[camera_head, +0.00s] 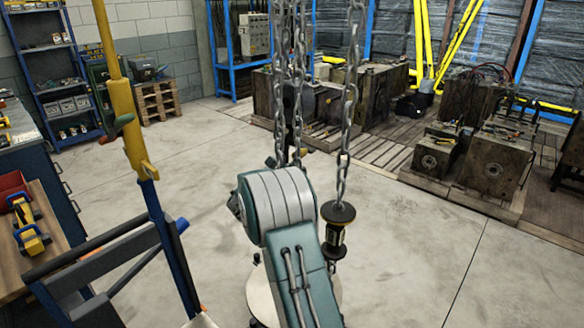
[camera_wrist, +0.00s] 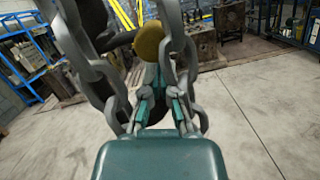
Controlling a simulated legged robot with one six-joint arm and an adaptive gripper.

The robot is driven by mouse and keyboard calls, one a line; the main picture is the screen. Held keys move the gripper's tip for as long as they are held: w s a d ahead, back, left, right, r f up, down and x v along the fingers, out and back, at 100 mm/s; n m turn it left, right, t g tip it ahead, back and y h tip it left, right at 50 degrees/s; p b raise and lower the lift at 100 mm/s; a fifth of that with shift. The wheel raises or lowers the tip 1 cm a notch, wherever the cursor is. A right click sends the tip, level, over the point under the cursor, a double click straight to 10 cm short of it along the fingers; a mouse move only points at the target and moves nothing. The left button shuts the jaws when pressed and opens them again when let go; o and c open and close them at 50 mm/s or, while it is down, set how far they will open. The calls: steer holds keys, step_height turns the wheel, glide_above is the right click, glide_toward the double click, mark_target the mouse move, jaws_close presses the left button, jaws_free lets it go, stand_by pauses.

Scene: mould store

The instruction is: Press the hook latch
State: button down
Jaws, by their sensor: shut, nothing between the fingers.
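My gripper (camera_wrist: 160,88) shows from behind in the wrist view, with its teal fingers together and nothing between them. Steel chains (camera_wrist: 100,70) hang on both sides of the fingers, very near them; contact cannot be told. A round brass-coloured part (camera_wrist: 149,41) with dark metal beside it sits just beyond the fingertips. The hook latch cannot be picked out clearly there. My arm and the chains hide my gripper in that view.
A yellow and blue post with a grey frame (camera_head: 125,110) stands at the left, near a workbench (camera_head: 40,215) with a red bin. Heavy mould blocks (camera_head: 495,165) stand on pallets at the back right. The concrete floor right of my arm is clear.

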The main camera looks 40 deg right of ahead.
steer(key=shift+a, duration=0.5)
steer(key=v, duration=1.2)
